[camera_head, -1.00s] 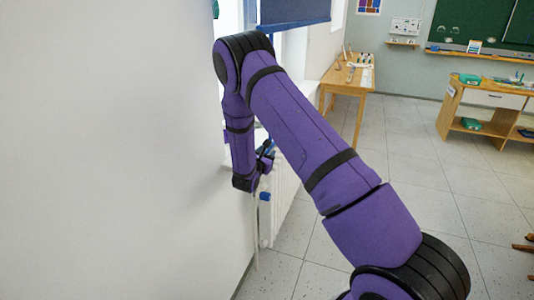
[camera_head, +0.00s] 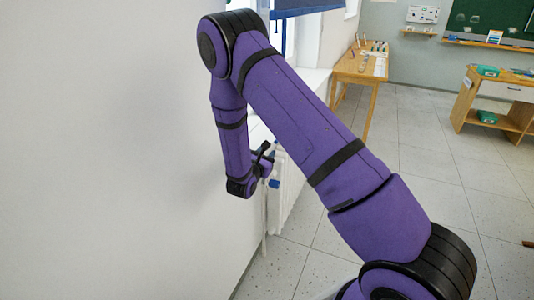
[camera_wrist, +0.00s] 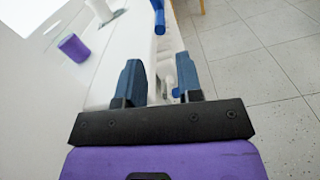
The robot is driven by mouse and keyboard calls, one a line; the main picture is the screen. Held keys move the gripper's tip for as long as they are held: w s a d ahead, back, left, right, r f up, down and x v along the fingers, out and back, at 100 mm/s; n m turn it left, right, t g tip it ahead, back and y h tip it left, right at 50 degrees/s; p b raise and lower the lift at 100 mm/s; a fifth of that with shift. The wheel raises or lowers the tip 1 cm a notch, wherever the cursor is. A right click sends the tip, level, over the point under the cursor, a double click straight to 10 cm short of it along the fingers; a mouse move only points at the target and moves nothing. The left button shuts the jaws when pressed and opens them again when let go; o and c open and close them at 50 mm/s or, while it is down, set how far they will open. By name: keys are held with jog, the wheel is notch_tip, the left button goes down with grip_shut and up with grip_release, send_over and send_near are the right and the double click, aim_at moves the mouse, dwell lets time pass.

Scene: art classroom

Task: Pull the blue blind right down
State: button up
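The blue blind (camera_head: 303,8) shows at the top edge of the head view, in front of the window. Only its lower part is in frame; the rest is cut off. My gripper (camera_head: 265,160) is well below the blind, beside the wall and near the sill. In the wrist view my gripper (camera_wrist: 158,78) has its two blue-grey fingers apart, with a clear gap between them. A blue cylindrical piece (camera_wrist: 158,18) shows beyond the fingers, at the top; I cannot tell whether it belongs to the blind. Nothing is visibly gripped.
A white radiator (camera_head: 288,190) with a blue knob (camera_head: 274,183) stands under the window, close to my gripper. A purple cup (camera_wrist: 73,47) is on the white sill. A wooden table (camera_head: 360,66) stands behind. The tiled floor to the right is open.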

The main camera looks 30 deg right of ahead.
jog(key=shift+d+r+m+g, duration=0.15)
jog(key=shift+d+m+g, duration=0.15)
jog(key=shift+m, duration=0.1)
jog(key=c, duration=0.3)
jog(key=d+m+g, duration=0.1)
jog(key=m+g, duration=0.1)
jog(key=s+d+r+m+g, duration=0.1)
jog(key=d+m+g, duration=0.1)
jog(key=m, duration=0.1)
jog(key=s+d+r+m+g+h, duration=0.1)
jog(key=d+m+g, duration=0.1)
jog(key=shift+r+m, duration=0.25)
jog(key=shift+m, duration=0.15)
grip_shut()
jog(key=w+r+m+g+y, duration=0.1)
jog(key=w+r+m+y, duration=0.1)
jog(key=r+m+y, duration=0.8)
jog(key=w+r+m+g+y, duration=0.1)
jog(key=w+r+m+y, duration=0.2)
jog(key=m, duration=1.2)
jog(key=shift+s+a+x, duration=0.1)
jog(key=shift+x, duration=2)
jog(key=shift+s+a+x, duration=0.1)
jog(key=shift+a+x, duration=0.05)
jog(key=shift+x, duration=1.95)
jog(key=shift+s+a+x, duration=0.1)
jog(key=shift+x, duration=2)
